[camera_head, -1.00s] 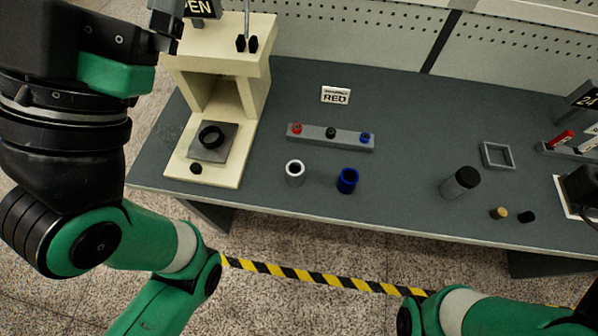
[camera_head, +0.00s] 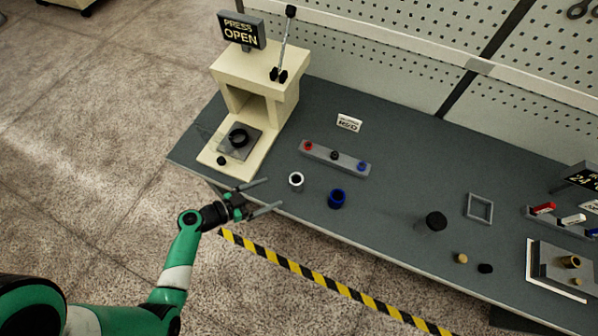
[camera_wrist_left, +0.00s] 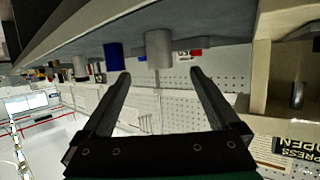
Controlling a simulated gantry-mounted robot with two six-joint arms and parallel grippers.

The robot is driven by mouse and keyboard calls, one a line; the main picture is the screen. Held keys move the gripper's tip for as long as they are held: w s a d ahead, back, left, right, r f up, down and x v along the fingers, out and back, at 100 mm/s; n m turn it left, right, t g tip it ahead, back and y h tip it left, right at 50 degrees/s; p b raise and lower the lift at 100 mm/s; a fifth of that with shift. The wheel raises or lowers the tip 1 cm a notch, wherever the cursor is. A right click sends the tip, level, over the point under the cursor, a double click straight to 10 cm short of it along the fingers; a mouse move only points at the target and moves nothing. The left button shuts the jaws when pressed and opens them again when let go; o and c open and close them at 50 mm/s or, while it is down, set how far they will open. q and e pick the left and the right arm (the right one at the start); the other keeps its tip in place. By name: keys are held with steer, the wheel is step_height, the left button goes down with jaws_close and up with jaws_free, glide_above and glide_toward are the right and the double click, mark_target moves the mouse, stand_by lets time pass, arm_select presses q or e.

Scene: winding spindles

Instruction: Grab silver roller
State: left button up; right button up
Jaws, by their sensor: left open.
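The silver roller (camera_head: 296,182) stands upright near the table's front edge, a short hollow cylinder with a pale rim and dark hole. It also shows in the left wrist view (camera_wrist_left: 158,48), which is upside down, between and beyond the fingertips. My left gripper (camera_head: 274,193) is open and empty at the table's front edge, left of the roller. Its fingers point toward the roller, apart from it. My right gripper is not in view.
A blue roller (camera_head: 337,199) stands close to the right of the silver one. A grey holder bar (camera_head: 345,162) with coloured pegs lies behind them. The cream press (camera_head: 262,80) stands at the left. A dark cylinder (camera_head: 433,222) stands further right.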

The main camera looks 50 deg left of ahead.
mark_target(296, 181)
arm_select(q)
steer(key=w+f+b, duration=0.1)
steer(key=b, duration=0.4)
steer(key=shift+w+d+f, duration=0.2)
steer(key=shift+w+f, duration=0.2)
steer(key=w, duration=0.4)
steer(key=shift+d+f, duration=0.1)
steer(key=shift+d, duration=0.25)
steer(key=shift+x, duration=2.65)
steer(key=shift+s+d, duration=0.1)
steer(key=shift+c, duration=0.2)
jaws_close()
